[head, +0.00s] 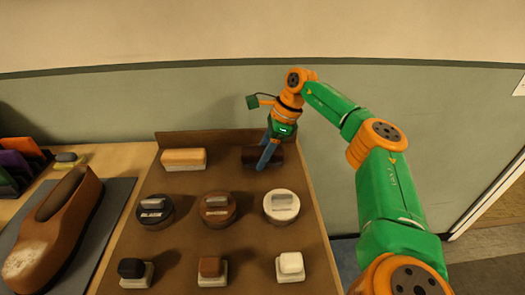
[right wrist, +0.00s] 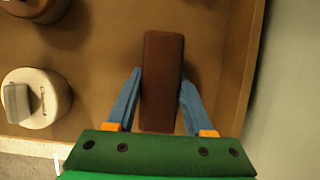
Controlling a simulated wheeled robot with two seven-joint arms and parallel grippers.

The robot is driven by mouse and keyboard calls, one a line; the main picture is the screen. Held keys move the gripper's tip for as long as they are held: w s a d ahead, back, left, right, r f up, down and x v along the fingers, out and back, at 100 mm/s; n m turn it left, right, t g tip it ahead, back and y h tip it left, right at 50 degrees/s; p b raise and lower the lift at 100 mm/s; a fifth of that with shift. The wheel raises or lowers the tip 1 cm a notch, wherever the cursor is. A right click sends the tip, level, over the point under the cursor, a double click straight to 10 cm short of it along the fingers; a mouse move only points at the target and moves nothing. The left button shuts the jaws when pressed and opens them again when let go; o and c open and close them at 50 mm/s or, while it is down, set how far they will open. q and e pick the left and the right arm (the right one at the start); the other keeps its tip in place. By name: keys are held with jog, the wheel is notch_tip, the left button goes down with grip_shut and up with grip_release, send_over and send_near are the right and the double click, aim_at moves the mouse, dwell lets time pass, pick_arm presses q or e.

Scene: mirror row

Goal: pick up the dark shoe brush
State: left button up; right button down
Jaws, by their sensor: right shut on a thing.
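The dark shoe brush (head: 249,155) is a dark brown block at the back right of the brown tray. My right gripper (head: 265,165) reaches down over it, with its blue fingers across the middle of the brush. In the right wrist view the brush (right wrist: 162,65) lies lengthwise between the two fingers of the gripper (right wrist: 160,85), which is shut on it. I cannot tell whether the brush touches the tray or is slightly clear of it. My left gripper is not in view.
The brown tray (head: 225,258) also holds an orange-tan brush (head: 184,157), a row of round tins, including a white one (head: 281,207), and a front row of small applicators. A brown shoe (head: 45,240) lies on a grey mat at left. A raised tray edge stands behind the brushes.

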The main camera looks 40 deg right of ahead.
jog(key=shift+r, duration=0.1)
notch_tip(320, 180, up, 3)
jog(key=shift+w+f, duration=0.1)
jog(key=shift+f, duration=0.1)
jog(key=s+a+r+b, duration=0.2)
jog(key=s+a+r, duration=0.7)
jog(key=a+r, duration=0.1)
jog(key=shift+s+a+r+b, duration=0.25)
jog(key=shift+r+b, duration=0.05)
